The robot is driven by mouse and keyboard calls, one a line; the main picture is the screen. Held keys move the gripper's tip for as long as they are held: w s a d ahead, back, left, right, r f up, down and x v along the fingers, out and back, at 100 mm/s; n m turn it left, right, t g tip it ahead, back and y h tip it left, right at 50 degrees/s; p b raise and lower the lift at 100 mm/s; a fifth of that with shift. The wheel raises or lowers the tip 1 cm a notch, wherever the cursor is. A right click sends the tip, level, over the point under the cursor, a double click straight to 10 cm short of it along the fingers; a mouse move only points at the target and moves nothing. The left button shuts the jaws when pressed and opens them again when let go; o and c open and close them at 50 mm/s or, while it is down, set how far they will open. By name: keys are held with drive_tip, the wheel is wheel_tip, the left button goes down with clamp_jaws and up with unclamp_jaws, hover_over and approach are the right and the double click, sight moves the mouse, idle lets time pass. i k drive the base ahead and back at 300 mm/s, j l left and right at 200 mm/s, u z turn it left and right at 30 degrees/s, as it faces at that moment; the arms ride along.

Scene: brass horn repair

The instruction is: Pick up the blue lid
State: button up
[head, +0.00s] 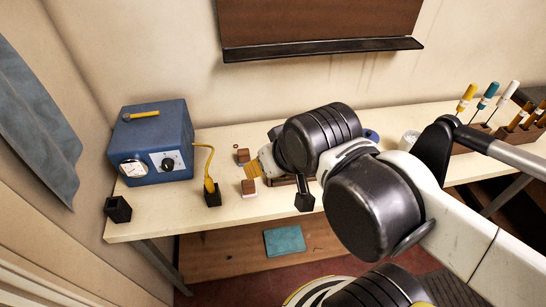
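A small blue round piece (371,135), which looks like the blue lid, lies on the workbench just behind my arm. My arm covers part of it, so its full shape is hidden. My arm reaches in from the right over the bench. A dark fingertip of my gripper (305,199) seems to show below the arm's black joint, near the bench's front edge, to the left of the blue piece and nearer to me. The rest of the gripper is hidden, and I cannot see whether it holds anything.
A blue power box (150,143) with a yellow cable stands on the left of the workbench (160,215). Small black holders (118,209) and brown-and-white blocks (249,188) sit near the front. Tool racks (473,139) stand at the right. A board (320,25) hangs above.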

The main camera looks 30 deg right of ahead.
sight(371, 135)
drive_tip(key=z, duration=0.5)
drive_tip(key=l+z, duration=0.1)
drive_tip(key=z, duration=0.85)
drive_tip(key=i+l, duration=0.05)
drive_tip(key=i, duration=0.05)
